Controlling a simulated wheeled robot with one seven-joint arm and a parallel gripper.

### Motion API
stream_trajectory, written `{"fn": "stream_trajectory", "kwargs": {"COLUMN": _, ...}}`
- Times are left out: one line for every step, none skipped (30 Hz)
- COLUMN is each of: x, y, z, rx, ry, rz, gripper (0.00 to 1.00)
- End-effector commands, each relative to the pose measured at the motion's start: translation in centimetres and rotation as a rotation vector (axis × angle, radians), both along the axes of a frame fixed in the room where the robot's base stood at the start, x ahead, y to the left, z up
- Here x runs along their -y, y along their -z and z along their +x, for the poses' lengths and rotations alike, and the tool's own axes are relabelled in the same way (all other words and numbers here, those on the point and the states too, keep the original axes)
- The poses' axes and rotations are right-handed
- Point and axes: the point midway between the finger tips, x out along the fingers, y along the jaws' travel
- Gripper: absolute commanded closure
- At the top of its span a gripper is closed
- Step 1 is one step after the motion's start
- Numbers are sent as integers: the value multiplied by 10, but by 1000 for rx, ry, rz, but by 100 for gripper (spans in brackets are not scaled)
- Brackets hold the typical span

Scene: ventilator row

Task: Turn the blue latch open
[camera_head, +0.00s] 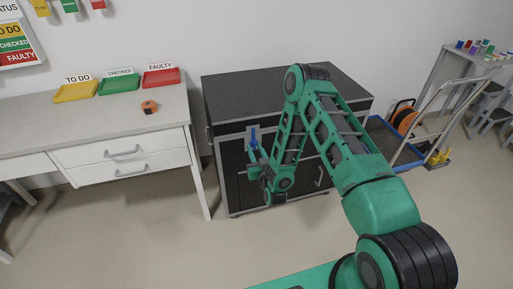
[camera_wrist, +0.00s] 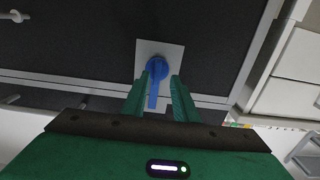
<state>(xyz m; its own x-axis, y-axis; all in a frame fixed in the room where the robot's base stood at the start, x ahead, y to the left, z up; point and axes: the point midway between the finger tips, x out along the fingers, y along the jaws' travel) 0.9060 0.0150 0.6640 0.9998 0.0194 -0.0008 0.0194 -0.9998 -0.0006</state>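The blue latch (camera_head: 254,138) is on the front of the black cabinet (camera_head: 220,152), near its upper left part. In the wrist view the blue latch (camera_wrist: 155,72) has a round hub on a pale square plate (camera_wrist: 172,50), and its handle points towards my gripper. My gripper (camera_wrist: 161,82) is open, with one green finger on each side of the handle. The left finger is very close to the handle; I cannot tell whether it touches. A gap shows between the handle and the right finger. In the head view my arm hides part of the cabinet front, and the fingertips are hard to make out.
A desk (camera_head: 60,124) with yellow, green (camera_head: 119,83) and red trays and an orange tape roll (camera_head: 149,107) stands left of the cabinet. A blue-based trolley (camera_head: 408,160) with an orange reel stands right. The floor in front of the desk is clear.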

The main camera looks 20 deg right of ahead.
Motion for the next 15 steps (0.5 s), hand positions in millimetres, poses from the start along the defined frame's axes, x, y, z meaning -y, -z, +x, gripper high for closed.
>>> {"fn": "stream_trajectory", "kwargs": {"x": 2, "y": 0, "z": 1, "rx": 0, "ry": 3, "rz": 0, "gripper": 73}}
{"fn": "stream_trajectory", "kwargs": {"x": 4, "y": 0, "z": 1, "rx": 0, "ry": 4, "rz": 0, "gripper": 73}}
{"fn": "stream_trajectory", "kwargs": {"x": 6, "y": 0, "z": 1, "rx": 0, "ry": 7, "rz": 0, "gripper": 73}}
{"fn": "stream_trajectory", "kwargs": {"x": 7, "y": 0, "z": 1, "rx": 0, "ry": 8, "rz": 0, "gripper": 73}}
{"fn": "stream_trajectory", "kwargs": {"x": 9, "y": 0, "z": 1, "rx": 0, "ry": 10, "rz": 0, "gripper": 73}}
{"fn": "stream_trajectory", "kwargs": {"x": 11, "y": 0, "z": 1, "rx": 0, "ry": 12, "rz": 0, "gripper": 73}}
{"fn": "stream_trajectory", "kwargs": {"x": 12, "y": 0, "z": 1, "rx": 0, "ry": 14, "rz": 0, "gripper": 73}}
{"fn": "stream_trajectory", "kwargs": {"x": 13, "y": 0, "z": 1, "rx": 0, "ry": 15, "rz": 0, "gripper": 73}}
{"fn": "stream_trajectory", "kwargs": {"x": 14, "y": 0, "z": 1, "rx": 0, "ry": 16, "rz": 0, "gripper": 76}}
{"fn": "stream_trajectory", "kwargs": {"x": 15, "y": 0, "z": 1, "rx": 0, "ry": 17, "rz": 0, "gripper": 83}}
{"fn": "stream_trajectory", "kwargs": {"x": 16, "y": 0, "z": 1, "rx": 0, "ry": 18, "rz": 0, "gripper": 90}}
{"fn": "stream_trajectory", "kwargs": {"x": 16, "y": 0, "z": 1, "rx": 0, "ry": 19, "rz": 0, "gripper": 100}}
{"fn": "stream_trajectory", "kwargs": {"x": 17, "y": 0, "z": 1, "rx": 0, "ry": 19, "rz": 0, "gripper": 100}}
{"fn": "stream_trajectory", "kwargs": {"x": 17, "y": 0, "z": 1, "rx": 0, "ry": 19, "rz": 0, "gripper": 100}}
{"fn": "stream_trajectory", "kwargs": {"x": 17, "y": 0, "z": 1, "rx": 0, "ry": 20, "rz": 0, "gripper": 100}}
